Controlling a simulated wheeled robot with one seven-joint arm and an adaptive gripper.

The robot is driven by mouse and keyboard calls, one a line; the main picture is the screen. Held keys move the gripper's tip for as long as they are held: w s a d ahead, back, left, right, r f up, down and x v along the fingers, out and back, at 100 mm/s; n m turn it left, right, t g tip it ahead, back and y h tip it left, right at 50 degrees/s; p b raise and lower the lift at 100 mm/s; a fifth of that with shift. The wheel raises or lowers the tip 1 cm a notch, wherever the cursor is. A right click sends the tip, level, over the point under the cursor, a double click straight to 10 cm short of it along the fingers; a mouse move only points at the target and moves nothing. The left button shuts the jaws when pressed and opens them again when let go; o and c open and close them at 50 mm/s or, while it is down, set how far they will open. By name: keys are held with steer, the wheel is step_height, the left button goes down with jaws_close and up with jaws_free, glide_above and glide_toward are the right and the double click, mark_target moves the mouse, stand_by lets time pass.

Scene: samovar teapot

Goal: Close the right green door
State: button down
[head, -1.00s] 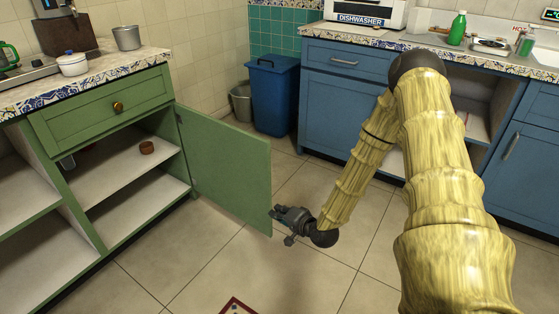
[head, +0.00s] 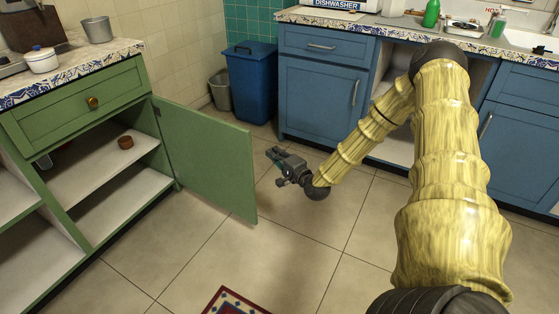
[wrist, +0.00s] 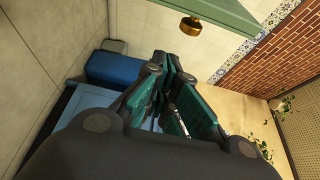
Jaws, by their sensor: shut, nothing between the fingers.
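The right green door (head: 208,158) stands wide open from the right side of the green cabinet, its free edge toward the middle of the floor. My gripper (head: 271,153) is to the right of that free edge in the head view, apart from it in the picture. Its fingers are shut and empty. In the wrist view my gripper (wrist: 168,62) points away with its dark green fingers together. A green panel with a brass knob (wrist: 190,25) crosses the top there, apart from the fingers; it looks like the door's outer side.
The open cabinet has white shelves with a small brown bowl (head: 125,142). A blue bin (head: 253,82) and a grey bucket (head: 220,91) stand by the wall behind the door. Blue cabinets (head: 318,95) line the back. The tiled floor in front is clear, with a patterned rug (head: 235,302).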

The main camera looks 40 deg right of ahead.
steer(key=shift+w+a+b, duration=1)
steer(key=shift+w+a, duration=0.8)
steer(key=shift+a, duration=0.1)
